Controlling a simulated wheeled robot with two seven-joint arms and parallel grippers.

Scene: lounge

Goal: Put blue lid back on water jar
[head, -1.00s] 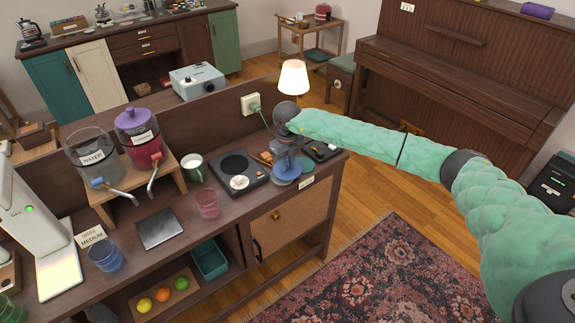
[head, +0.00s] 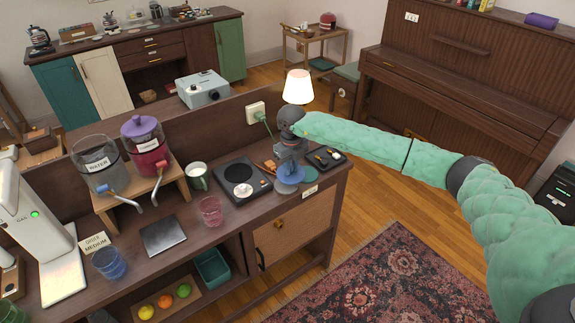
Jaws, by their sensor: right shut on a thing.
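The water jar (head: 99,172) is clear, labelled WATER, and stands open-topped on a wooden stand at the left of the counter. The blue lid (head: 290,172) is at the right end of the counter, under my right gripper (head: 289,160). My right gripper points down and is shut on the lid; its fingertips are partly hidden by the wrist. Whether the lid touches the counter or a blue disc beneath it, I cannot tell. My left gripper is not in view.
A jar of red drink with a purple lid (head: 139,127) stands right beside the water jar. A hot plate (head: 241,181), a green mug (head: 196,175), a pink glass (head: 211,212) and a lit lamp (head: 298,87) stand between or near. A dark tray (head: 325,158) lies right of the gripper.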

